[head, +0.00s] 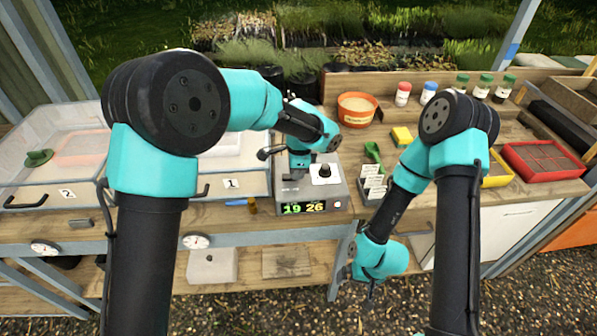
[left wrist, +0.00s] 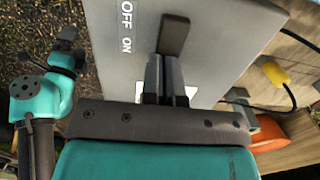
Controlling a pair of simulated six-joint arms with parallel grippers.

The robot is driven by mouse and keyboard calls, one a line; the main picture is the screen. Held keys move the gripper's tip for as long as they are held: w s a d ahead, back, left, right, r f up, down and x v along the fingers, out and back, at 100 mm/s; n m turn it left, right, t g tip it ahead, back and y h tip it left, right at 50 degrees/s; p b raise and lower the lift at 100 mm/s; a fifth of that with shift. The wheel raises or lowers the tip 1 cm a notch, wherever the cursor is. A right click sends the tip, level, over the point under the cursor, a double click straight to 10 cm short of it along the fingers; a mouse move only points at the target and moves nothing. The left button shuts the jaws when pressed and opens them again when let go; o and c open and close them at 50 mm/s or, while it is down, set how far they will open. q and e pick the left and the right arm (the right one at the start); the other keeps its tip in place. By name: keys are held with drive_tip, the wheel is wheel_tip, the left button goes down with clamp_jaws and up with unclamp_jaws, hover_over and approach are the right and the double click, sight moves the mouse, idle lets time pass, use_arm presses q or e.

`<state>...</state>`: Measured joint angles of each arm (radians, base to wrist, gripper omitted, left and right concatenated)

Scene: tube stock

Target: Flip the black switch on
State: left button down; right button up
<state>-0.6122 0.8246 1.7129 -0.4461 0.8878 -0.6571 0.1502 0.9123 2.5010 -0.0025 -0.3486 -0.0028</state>
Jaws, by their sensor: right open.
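In the left wrist view, the black switch (left wrist: 175,36) is a dark lever on a grey panel beside the white words OFF and ON. My left gripper (left wrist: 162,56) has its fingers close together, their tips right at the lever's lower end; whether they touch it is unclear. In the head view, the grey box (head: 340,192) stands at the bench's front edge, and my left gripper (head: 298,172) is over its left part, hiding the switch there. My right gripper (head: 370,292) is open and empty, low in front of the bench.
The box has a lit display (head: 305,207) and a black knob (head: 325,171) on a white plate. White label cards (head: 373,185) stand to its right. A clear bin (head: 75,165) is at left. An orange pot (head: 357,108) and a red tray (head: 545,160) are further right.

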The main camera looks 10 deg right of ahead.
sight(297, 181)
use_arm(q)
drive_tip(key=shift+s+a+f, duration=0.15)
drive_tip(key=shift+a+f, duration=0.3)
drive_tip(key=shift+a, duration=0.3)
drive_tip(key=shift+r, duration=0.3)
wheel_tip(297, 181, up, 14)
drive_tip(key=d, duration=0.1)
drive_tip(key=shift+d+r, duration=0.15)
drive_tip(key=shift+d, duration=0.15)
drive_tip(key=s+a+f+n+g+h, duration=0.1)
drive_tip(key=s+a+f+n+g, duration=0.15)
drive_tip(key=s+a+f, duration=0.7)
drive_tip(key=s+a+f+n+g, duration=0.2)
drive_tip(key=s+a+f+g, duration=0.35)
drive_tip(key=a+f, duration=0.7)
drive_tip(key=s+a+f+n+t+h, duration=0.1)
drive_tip(key=s+a+f+n+t, duration=0.1)
drive_tip(key=f+n, duration=0.3)
drive_tip(key=s+a+f+n+t+h, duration=0.1)
drive_tip(key=s+a+f+n+t, duration=0.1)
drive_tip(key=f+n, duration=0.3)
drive_tip(key=s+a+f+n+t+h, duration=0.1)
drive_tip(key=s+a+f+n+t, duration=0.2)
drive_tip(key=f, duration=0.6)
drive_tip(key=n+t, duration=0.1)
drive_tip(key=n, duration=0.1)
drive_tip(key=shift+s+n+t+h, duration=0.15)
drive_tip(key=shift+n+t+h, duration=0.15)
drive_tip(key=shift+n, duration=0.05)
